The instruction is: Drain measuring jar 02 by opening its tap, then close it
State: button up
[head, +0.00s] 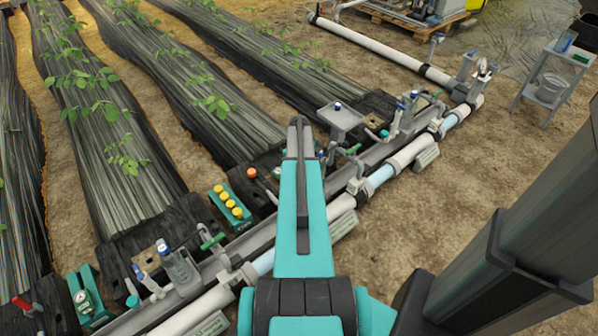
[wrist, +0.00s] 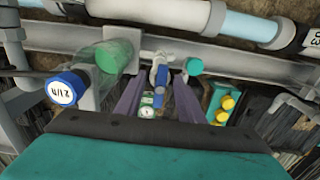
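In the wrist view, a clear, greenish measuring jar (wrist: 116,56) has a blue cap (wrist: 66,88) with a white label that I cannot read for certain. To its right, a tap with a blue handle (wrist: 162,70) is mounted by the grey rail. My gripper (wrist: 160,98) has its two purple-grey fingers apart, one on each side of the line to the blue handle. I cannot tell whether either finger touches it. In the head view, my arm (head: 302,215) hides this tap, jar and the fingertips.
A green round knob (wrist: 195,66) sits just right of the tap. Right of the fingers is a yellow-capped teal block (wrist: 224,108), also in the head view (head: 230,206). A grey rail and pipe (wrist: 150,12) run across behind. Another blue-capped jar (head: 183,268) stands at lower left.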

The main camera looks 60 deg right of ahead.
jog(key=shift+f, duration=0.25)
dwell(0.4)
jog(key=shift+c, duration=0.4)
jog(key=c, duration=0.7)
jog(key=o, duration=0.8)
jog(key=shift+f, duration=0.25)
jog(key=c, duration=0.7)
jog(key=o, duration=0.7)
